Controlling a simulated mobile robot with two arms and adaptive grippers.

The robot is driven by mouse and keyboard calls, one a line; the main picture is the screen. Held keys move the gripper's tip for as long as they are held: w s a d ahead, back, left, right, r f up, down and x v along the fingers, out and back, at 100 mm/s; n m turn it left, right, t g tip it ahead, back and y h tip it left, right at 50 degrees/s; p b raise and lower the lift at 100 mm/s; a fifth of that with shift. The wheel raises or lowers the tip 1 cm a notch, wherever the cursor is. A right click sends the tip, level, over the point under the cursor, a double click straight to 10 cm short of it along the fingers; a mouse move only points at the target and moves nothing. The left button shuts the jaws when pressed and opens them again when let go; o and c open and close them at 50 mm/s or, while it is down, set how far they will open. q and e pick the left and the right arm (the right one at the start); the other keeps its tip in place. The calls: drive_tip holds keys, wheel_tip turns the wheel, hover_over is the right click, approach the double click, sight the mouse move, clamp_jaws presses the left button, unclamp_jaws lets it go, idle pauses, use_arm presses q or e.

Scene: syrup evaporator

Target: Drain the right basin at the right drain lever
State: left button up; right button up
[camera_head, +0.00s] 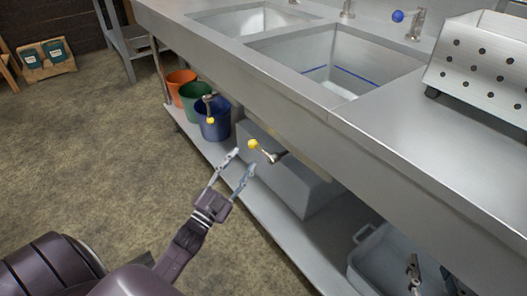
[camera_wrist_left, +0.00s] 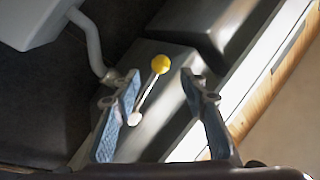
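The right drain lever (camera_head: 253,144) is a metal rod with a yellow ball, sticking out under the counter below the right basin (camera_head: 350,50). My left gripper (camera_head: 241,164) is open just in front of the ball. In the left wrist view the yellow ball (camera_wrist_left: 160,64) and its rod appear between the open fingers (camera_wrist_left: 165,105), without clear contact. The right basin has a blue line on its inner walls; I cannot tell the liquid level. My right gripper (camera_head: 432,276) shows at the bottom right edge, its fingers apart, far from the lever.
Another yellow-ball lever (camera_head: 210,120) hangs farther left, by the blue bucket (camera_head: 213,128). Green (camera_head: 188,96) and orange (camera_head: 178,80) buckets stand beyond it. A grey box (camera_head: 290,180) and a grey tub (camera_head: 378,262) sit on the lower shelf. The counter edge overhangs the lever.

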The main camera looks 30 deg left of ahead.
sight(251, 148)
use_arm(q)
drive_tip(key=b+x, duration=0.1)
drive_tip(key=x, duration=0.6)
drive_tip(key=shift+w+r, duration=0.1)
drive_tip(key=shift+w, duration=0.15)
use_arm(e)
wheel_tip(251, 148, up, 7)
drive_tip(key=w+a+t+y, duration=0.1)
drive_tip(key=t, duration=0.2)
drive_tip(key=shift+w+a+t, duration=0.25)
drive_tip(key=shift+w+t, duration=0.05)
drive_tip(key=shift+f, duration=0.1)
use_arm(q)
clamp_jaws()
